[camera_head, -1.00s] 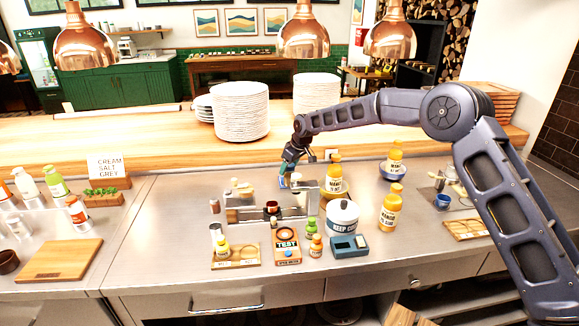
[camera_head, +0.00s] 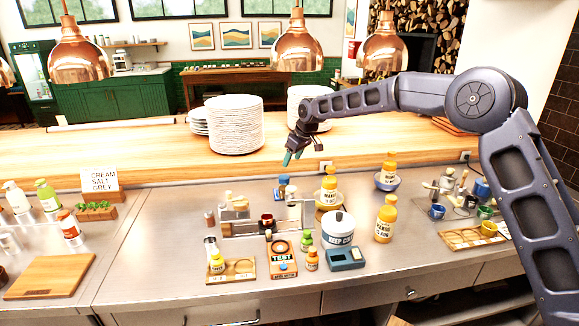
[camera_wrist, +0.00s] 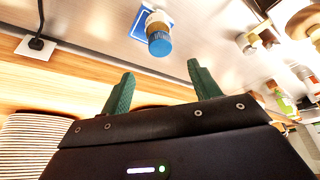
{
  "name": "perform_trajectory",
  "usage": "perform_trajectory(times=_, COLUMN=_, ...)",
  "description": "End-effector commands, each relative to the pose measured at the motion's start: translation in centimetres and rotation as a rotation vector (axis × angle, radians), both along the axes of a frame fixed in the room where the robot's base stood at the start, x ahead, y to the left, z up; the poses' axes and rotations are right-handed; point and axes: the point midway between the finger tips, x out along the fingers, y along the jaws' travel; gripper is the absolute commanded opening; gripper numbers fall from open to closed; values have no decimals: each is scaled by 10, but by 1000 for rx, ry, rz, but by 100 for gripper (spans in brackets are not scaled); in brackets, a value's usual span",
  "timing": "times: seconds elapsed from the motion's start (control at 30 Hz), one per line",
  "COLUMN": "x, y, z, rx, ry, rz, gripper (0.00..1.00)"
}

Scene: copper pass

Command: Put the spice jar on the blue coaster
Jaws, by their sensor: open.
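The spice jar (camera_wrist: 159,42) has a blue lid and a brownish body. It stands upright on the blue coaster (camera_wrist: 139,25), which has a white border, in the wrist view. In the head view the jar (camera_head: 284,183) is small, behind the metal rack, and its base is partly hard to make out. My gripper (camera_head: 290,158) is open and empty, above and apart from the jar. In the wrist view its two green fingers (camera_wrist: 160,75) are spread, with the jar beyond them.
A mango bottle (camera_head: 329,186) stands right of the jar. The metal rack (camera_head: 265,224) and a white pot (camera_head: 339,229) are in front. Stacked plates (camera_head: 235,124) stand on the wooden ledge behind. The steel counter left of the rack has free room (camera_head: 150,230).

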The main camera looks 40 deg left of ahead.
Motion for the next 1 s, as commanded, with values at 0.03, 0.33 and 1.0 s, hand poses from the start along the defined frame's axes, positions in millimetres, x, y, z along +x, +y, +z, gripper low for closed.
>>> perform_trajectory(times=0.03, x=0, y=-2, z=4, rx=1, ry=0, rz=0, gripper=62)
perform_trajectory(times=0.33, x=-1, y=-4, z=10, rx=0, ry=1, rz=0, gripper=62)
perform_trajectory(times=1.0, x=99, y=-220, z=119, rx=-46, ry=-67, rz=-309, gripper=62)
